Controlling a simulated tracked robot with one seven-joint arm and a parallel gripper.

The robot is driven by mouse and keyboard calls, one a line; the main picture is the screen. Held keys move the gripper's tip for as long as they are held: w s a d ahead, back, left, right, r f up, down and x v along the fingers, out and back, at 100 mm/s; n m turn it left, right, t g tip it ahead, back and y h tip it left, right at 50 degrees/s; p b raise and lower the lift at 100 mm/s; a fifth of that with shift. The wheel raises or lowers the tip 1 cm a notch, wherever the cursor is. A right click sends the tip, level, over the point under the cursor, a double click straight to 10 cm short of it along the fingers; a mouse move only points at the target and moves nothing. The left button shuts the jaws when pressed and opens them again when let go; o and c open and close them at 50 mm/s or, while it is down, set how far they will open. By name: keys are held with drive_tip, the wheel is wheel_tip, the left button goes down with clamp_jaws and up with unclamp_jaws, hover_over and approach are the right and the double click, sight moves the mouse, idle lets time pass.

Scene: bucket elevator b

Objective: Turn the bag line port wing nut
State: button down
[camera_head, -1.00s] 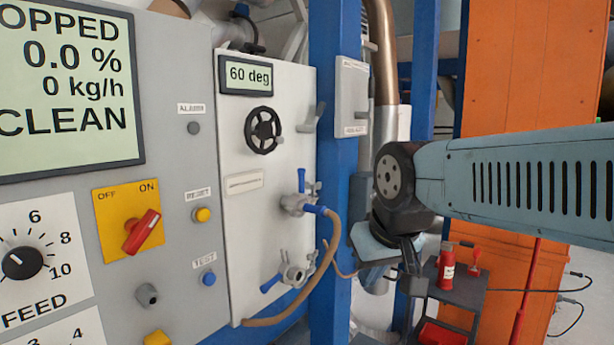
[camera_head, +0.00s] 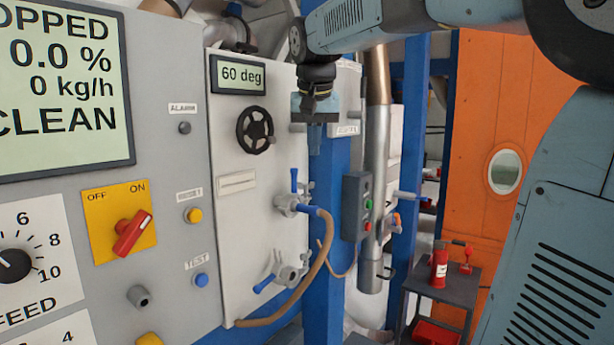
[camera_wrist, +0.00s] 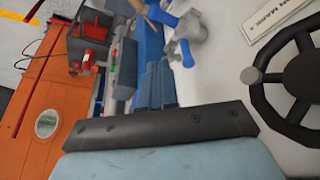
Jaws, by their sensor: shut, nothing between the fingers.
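The white panel (camera_head: 232,225) carries two pipe ports. The upper port (camera_head: 286,205) has blue levers and a tan hose (camera_head: 322,255) attached. The lower port (camera_head: 287,275) has a blue handle and small grey lugs that look like wing nuts. I cannot tell which port is the bag line one. My gripper (camera_head: 315,148) points down, shut and empty, above and to the right of the upper port, apart from both ports in the picture.
A black handwheel (camera_head: 255,130) sits left of my gripper and shows large in the wrist view (camera_wrist: 300,80). A blue post (camera_head: 328,185) and a grey button box (camera_head: 356,205) stand right of the ports. A cart (camera_head: 455,285) with a red extinguisher (camera_head: 439,268) stands farther right.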

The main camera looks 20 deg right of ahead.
approach(306, 189)
drive_tip(key=shift+w+d+f, duration=0.15)
drive_tip(key=shift+d+f, duration=0.1)
drive_tip(key=shift+f, duration=0.6)
drive_tip(key=shift+w+d+f, duration=0.2)
drive_tip(key=shift+d+f, duration=0.05)
drive_tip(key=shift+f, duration=0.55)
drive_tip(key=shift+w+d+f, duration=0.15)
drive_tip(key=shift+d+f, duration=0.1)
drive_tip(key=shift+f, duration=0.6)
